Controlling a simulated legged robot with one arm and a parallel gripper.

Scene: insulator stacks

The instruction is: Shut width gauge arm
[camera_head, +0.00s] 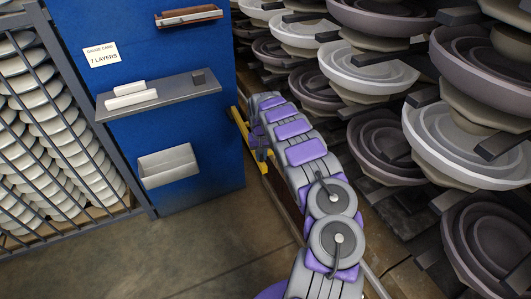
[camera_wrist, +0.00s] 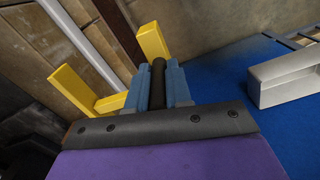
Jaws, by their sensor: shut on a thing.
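The width gauge shows in the head view as a thin yellow piece (camera_head: 239,124) beside the lower right edge of the blue panel. In the wrist view it shows as a yellow L-shaped jaw (camera_wrist: 88,92) on the left and a yellow upright piece (camera_wrist: 153,42) behind the fingertips, with a gap between them. My gripper (camera_wrist: 158,82) has its two blue-grey fingers closed on a dark round handle (camera_wrist: 158,76). The fingers hide how the handle joins the yellow parts. In the head view my gripper is small and mostly hidden by my purple-and-grey arm.
The blue panel (camera_head: 205,130) carries a grey shelf (camera_head: 165,97) with white blocks, an open bin (camera_head: 168,166) and a "7 LAYERS" card (camera_head: 102,54). Insulator stacks (camera_head: 380,145) crowd the right. A barred rack (camera_head: 50,130) stands left. Floor is clear in front of the panel.

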